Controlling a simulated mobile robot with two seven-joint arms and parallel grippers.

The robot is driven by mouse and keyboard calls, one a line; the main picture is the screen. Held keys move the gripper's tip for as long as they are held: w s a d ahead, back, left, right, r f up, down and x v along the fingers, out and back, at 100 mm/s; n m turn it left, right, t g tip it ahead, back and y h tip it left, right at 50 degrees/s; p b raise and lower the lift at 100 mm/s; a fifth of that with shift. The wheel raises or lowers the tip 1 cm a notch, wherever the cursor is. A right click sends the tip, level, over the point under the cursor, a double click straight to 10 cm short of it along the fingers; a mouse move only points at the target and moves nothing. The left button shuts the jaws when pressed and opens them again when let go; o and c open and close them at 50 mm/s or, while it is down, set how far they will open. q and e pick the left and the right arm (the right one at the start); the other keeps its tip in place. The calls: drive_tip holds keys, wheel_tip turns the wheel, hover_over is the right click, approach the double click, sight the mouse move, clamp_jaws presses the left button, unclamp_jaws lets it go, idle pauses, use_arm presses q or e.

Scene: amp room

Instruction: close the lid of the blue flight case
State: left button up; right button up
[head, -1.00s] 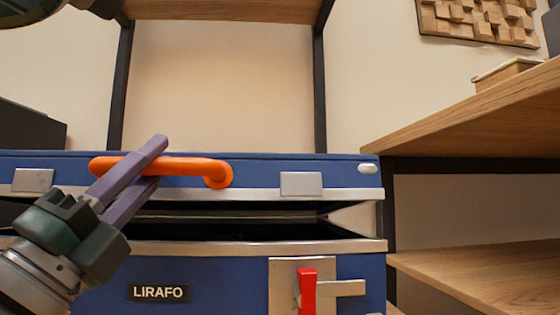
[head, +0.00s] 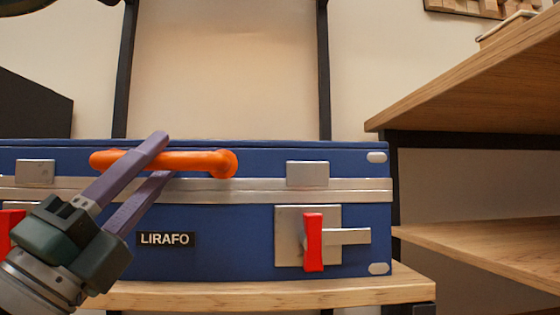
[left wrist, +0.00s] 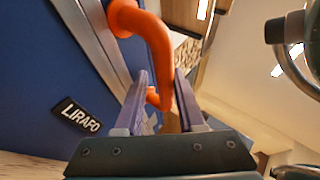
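The blue flight case (head: 240,250), labelled LIRAFO, stands on a wooden shelf. Its lid (head: 265,160) is down, and the silver rims of lid and body meet with no dark gap showing. An orange handle (head: 205,163) is on the lid's front. My left gripper (head: 160,156) has its purple fingers on either side of the handle bar. In the left wrist view the orange handle (left wrist: 158,50) runs between the fingers of my left gripper (left wrist: 160,80), a close fit. The case label (left wrist: 77,117) also shows there. My right gripper is not in view.
A red latch (head: 313,243) is on the case front at right, below a silver plate on the lid; another red latch (head: 10,228) shows partly at left. The wooden shelf edge (head: 270,294) runs below. Wooden shelves (head: 480,95) stand close at right. A black box (head: 30,120) is at left.

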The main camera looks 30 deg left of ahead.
use_arm(q)
drive_tip(key=shift+o, duration=1.3)
drive_tip(key=shift+s+d+f, duration=0.1)
drive_tip(key=shift+s+f, duration=0.05)
drive_tip(key=shift+f, duration=0.1)
drive_tip(key=shift+r, duration=0.1)
drive_tip(key=shift+r, duration=0.1)
drive_tip(key=shift+s, duration=0.1)
drive_tip(key=b+v, duration=0.3)
drive_tip(key=v, duration=0.7)
drive_tip(key=shift+b, duration=0.4)
